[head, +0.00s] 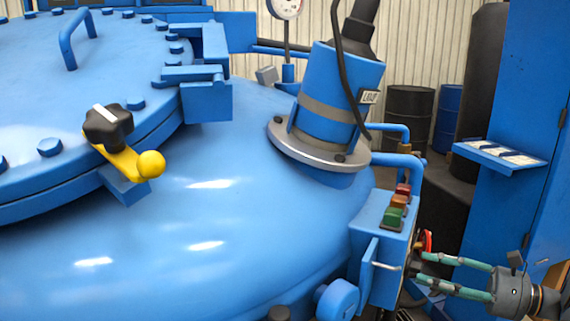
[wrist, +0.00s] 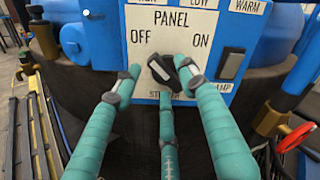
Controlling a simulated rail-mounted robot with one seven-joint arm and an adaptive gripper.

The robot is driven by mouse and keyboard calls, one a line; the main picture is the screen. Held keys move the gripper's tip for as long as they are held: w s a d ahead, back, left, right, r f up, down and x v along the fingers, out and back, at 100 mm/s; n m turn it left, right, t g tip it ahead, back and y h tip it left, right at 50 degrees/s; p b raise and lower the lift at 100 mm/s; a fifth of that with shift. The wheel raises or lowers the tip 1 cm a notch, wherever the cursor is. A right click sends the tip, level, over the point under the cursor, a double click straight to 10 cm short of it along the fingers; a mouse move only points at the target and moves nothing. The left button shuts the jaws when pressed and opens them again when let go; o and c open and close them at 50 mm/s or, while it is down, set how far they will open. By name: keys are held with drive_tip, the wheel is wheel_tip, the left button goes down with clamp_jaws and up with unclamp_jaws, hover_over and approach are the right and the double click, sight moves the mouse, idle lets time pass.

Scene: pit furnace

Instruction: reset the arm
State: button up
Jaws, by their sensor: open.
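My gripper (head: 423,267) has teal fingers with dark joints and is at the lower right of the head view, in front of the blue control box (head: 378,255). In the wrist view my gripper (wrist: 157,78) is open, its fingers spread before a white panel (wrist: 143,40) marked PANEL, OFF and ON. A dark knob (wrist: 158,69) sits between the fingertips, partly hidden by them. I cannot tell whether any finger touches it. The label below the knob is partly covered.
The big blue furnace lid (head: 60,110) has a yellow lever (head: 137,163) with a black knob. A blue cylinder (head: 335,95) with a cable stands behind the box. A blue cabinet (head: 510,100) with a small shelf is at right. A red ring (wrist: 297,137) shows at the wrist view's right.

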drive_tip(key=shift+x, duration=0.9)
drive_tip(key=shift+d, duration=0.1)
